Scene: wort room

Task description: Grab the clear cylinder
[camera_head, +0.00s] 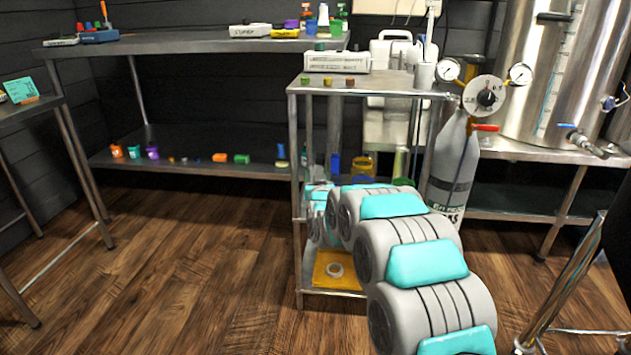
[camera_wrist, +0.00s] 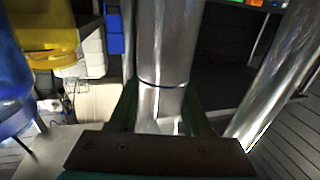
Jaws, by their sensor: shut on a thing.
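The clear cylinder (camera_wrist: 165,50) stands tall in the middle of the wrist view, with a thin dark ring around its lower part. My gripper (camera_wrist: 162,104) is shut on its lower part, one dark green finger on each side. In the head view my grey and turquoise arm reaches into the steel cart (camera_head: 297,200), and my gripper is hidden behind the arm.
A yellow vessel (camera_wrist: 45,28) and a blue vessel (camera_wrist: 10,75) are close on the left in the wrist view. A shiny metal post (camera_wrist: 280,75) slants at the right. A gas bottle (camera_head: 453,165) with gauges stands beside the cart. The wooden floor at left is clear.

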